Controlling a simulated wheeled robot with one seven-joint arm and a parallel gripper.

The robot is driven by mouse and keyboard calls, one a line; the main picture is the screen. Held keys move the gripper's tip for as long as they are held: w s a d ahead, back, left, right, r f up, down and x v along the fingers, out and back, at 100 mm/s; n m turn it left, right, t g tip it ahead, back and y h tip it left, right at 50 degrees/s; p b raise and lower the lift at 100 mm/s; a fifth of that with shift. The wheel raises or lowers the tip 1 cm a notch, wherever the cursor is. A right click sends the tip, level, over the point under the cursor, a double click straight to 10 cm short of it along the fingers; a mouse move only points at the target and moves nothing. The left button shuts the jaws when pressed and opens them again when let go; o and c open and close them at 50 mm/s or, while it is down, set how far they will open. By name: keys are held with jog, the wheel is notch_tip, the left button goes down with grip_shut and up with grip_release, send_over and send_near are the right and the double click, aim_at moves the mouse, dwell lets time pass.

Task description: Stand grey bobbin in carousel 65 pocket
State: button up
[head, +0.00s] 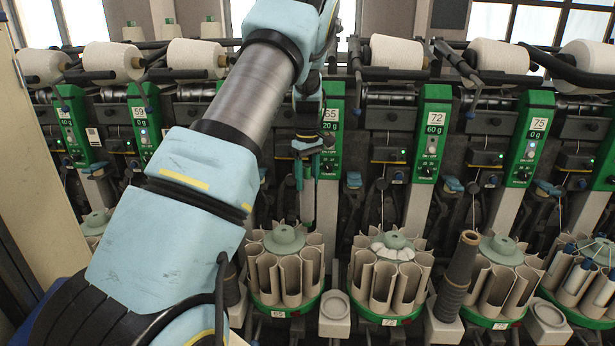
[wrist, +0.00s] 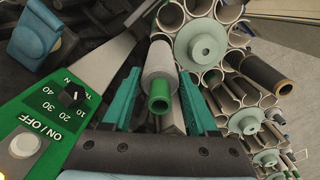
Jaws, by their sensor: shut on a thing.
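Carousel 65 (head: 285,265) stands low in the middle of the head view, a ring of beige pockets around a pale green hub on a green base. My gripper (head: 306,172) is above it, pointing down in front of the green unit panel. In the wrist view my gripper (wrist: 158,95) is shut on the grey bobbin (wrist: 159,62), whose green tube end faces the camera. The bobbin lies beside a carousel's hub (wrist: 201,44), over or near its pockets. Its far end is hidden, so I cannot tell whether it is in a pocket. The head view does not show it clearly.
Carousel 72 (head: 388,270) stands to the right, with more carousels beyond. Dark cones stand between carousels, one (head: 457,277) on the right. Green unit panels (head: 432,130) rise behind. In the wrist view a panel with a dial (wrist: 71,95) is close at left.

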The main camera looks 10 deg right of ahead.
jog(key=shift+f, duration=0.35)
jog(key=b, duration=0.2)
send_near(307, 220)
jog(key=shift+w+d+f, duration=0.25)
jog(key=shift+w+f, duration=0.75)
jog(key=shift+w, duration=0.1)
jog(key=shift+f+b, duration=1.3)
jog(key=shift+f, duration=1.05)
jog(key=shift+f+b, duration=1.2)
jog(key=shift+f, duration=1.2)
